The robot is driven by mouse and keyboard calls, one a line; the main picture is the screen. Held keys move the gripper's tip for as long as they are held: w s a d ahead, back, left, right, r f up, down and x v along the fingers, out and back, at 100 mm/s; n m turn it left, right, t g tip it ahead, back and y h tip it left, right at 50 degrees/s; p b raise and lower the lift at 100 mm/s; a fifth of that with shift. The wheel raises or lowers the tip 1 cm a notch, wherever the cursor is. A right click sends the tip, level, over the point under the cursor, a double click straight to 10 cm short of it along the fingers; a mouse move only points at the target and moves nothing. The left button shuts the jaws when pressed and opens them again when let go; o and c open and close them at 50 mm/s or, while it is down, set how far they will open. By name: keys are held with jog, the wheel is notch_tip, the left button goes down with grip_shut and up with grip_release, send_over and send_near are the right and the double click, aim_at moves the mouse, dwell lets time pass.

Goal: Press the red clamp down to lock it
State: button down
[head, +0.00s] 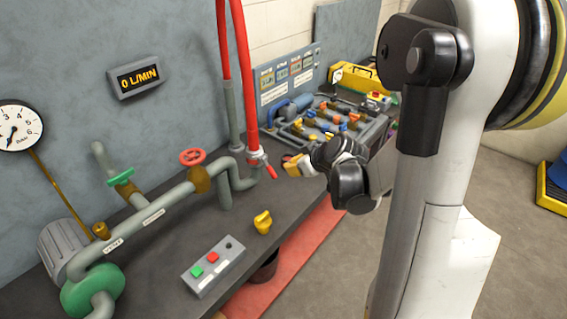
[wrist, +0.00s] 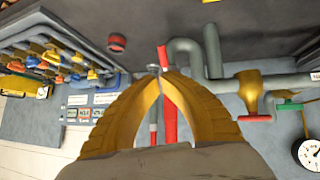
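The red clamp (head: 270,171) is a small red lever at the foot of the red hose, on the pipe fitting. In the head view it sticks out and slants down to the right. In the wrist view the red lever (wrist: 162,57) shows just beyond my fingertips. My gripper (head: 288,162) is just right of the clamp in the head view, with a small gap visible between them. In the wrist view the yellow fingers of my gripper (wrist: 157,71) come together at the tips, with nothing seen held. Touch with the lever cannot be told.
Red hoses (head: 241,70) rise above the clamp. Grey pipework with a red valve wheel (head: 193,157) and green wheel (head: 121,177) lies left. A button box (head: 213,267) and yellow object (head: 262,222) sit in front. A manifold rack (head: 335,122) stands behind my gripper.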

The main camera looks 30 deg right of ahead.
aim_at(273, 171)
jog(key=b+x, duration=0.3)
jog(key=x, duration=0.8)
jog(key=shift+w+f, duration=0.25)
jog(key=shift+f, duration=0.05)
jog(key=shift+w+a+f+b, duration=0.15)
jog(key=shift+w+f+b, duration=0.15)
jog(key=shift+f+b, duration=0.7)
jog(key=shift+r, duration=0.4)
